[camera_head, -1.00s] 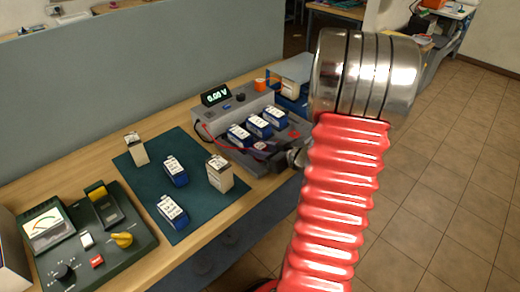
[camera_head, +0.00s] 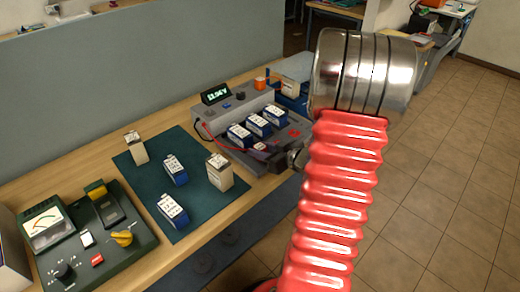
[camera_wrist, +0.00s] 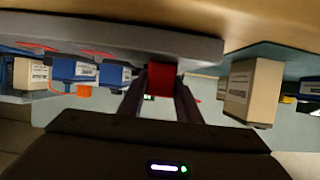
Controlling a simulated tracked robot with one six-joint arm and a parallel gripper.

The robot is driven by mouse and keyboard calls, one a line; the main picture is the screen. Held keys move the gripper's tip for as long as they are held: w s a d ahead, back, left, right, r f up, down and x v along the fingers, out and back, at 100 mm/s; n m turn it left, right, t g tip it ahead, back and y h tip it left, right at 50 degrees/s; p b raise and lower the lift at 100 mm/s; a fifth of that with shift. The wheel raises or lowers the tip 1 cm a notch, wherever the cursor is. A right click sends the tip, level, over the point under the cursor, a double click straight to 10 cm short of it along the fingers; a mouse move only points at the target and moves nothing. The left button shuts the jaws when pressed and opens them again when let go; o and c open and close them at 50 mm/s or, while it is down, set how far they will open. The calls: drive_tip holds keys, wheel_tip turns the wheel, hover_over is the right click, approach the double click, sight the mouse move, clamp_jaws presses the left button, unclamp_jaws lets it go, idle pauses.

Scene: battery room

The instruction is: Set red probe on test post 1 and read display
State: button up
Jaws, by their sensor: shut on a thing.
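The grey tester (camera_head: 247,106) stands on the wooden bench with a row of three blue batteries (camera_head: 257,128) on it. Its display (camera_head: 217,95) is lit green with a non-zero reading in V; the digits look like about 12 to 13 but are too blurred to be sure. My gripper (camera_wrist: 160,98) is shut on the red probe (camera_wrist: 161,76), in the middle of the wrist view. In the head view it is at the tester's front edge, partly hidden by my arm. The probe tip and test post 1 cannot be made out.
A green mat (camera_head: 198,195) left of the tester holds blue and beige batteries. A dark green analog meter unit (camera_head: 90,240) stands at the left end. A thin red lead (camera_head: 207,130) runs along the tester's left side. An orange block (camera_head: 260,83) is behind.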

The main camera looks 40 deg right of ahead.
drive_tip(key=shift+f, duration=0.1)
drive_tip(key=o, duration=0.8)
drive_tip(key=shift+s, duration=0.1)
drive_tip(key=v, duration=1)
drive_tip(key=shift+s+r, duration=0.25)
drive_tip(key=shift+s, duration=0.1)
idle(0.4)
idle(0.7)
